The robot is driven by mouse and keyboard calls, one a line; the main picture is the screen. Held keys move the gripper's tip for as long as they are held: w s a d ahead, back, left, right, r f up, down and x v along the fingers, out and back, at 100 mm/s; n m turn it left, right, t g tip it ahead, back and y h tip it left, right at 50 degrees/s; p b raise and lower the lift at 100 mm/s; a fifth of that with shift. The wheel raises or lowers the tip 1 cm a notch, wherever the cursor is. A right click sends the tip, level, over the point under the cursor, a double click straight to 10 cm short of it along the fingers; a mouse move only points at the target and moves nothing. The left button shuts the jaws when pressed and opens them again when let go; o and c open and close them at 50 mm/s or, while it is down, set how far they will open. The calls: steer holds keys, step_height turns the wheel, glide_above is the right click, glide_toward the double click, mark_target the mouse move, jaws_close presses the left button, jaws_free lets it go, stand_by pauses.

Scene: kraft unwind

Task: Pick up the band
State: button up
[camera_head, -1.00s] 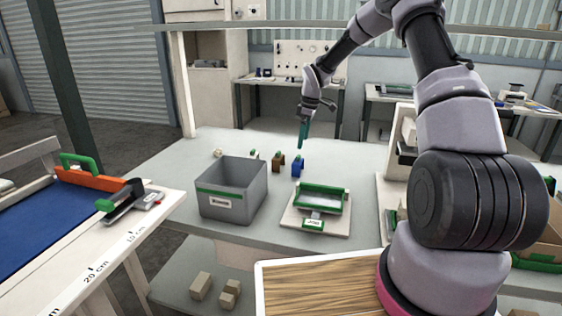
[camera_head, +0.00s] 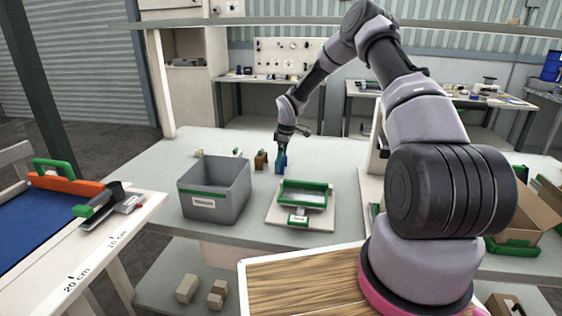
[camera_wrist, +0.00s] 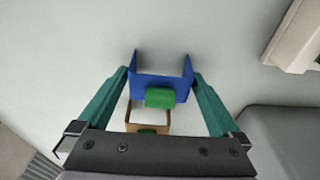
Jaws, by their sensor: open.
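A blue U-shaped piece with a green tab, seemingly the band, stands on the grey table (camera_head: 240,225); the wrist view shows this blue piece (camera_wrist: 160,88) between my fingers. In the head view the blue piece (camera_head: 284,169) is partly hidden by my gripper (camera_head: 281,160). My gripper, also in the wrist view (camera_wrist: 160,75), is open, with one teal finger on each side of the blue piece. I cannot tell whether the fingers touch it. A brown piece with a green tab (camera_wrist: 147,122) stands close beside it; it also shows in the head view (camera_head: 261,160).
A grey bin (camera_head: 213,190) with a label stands left of the pieces. A board with a green-framed tray (camera_head: 303,195) lies in front. Small light items with green parts (camera_head: 237,152) stand behind the bin. Table room is clear between bin and tray.

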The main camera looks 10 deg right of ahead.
steer(key=c, duration=0.9)
steer(key=shift+o, duration=0.2)
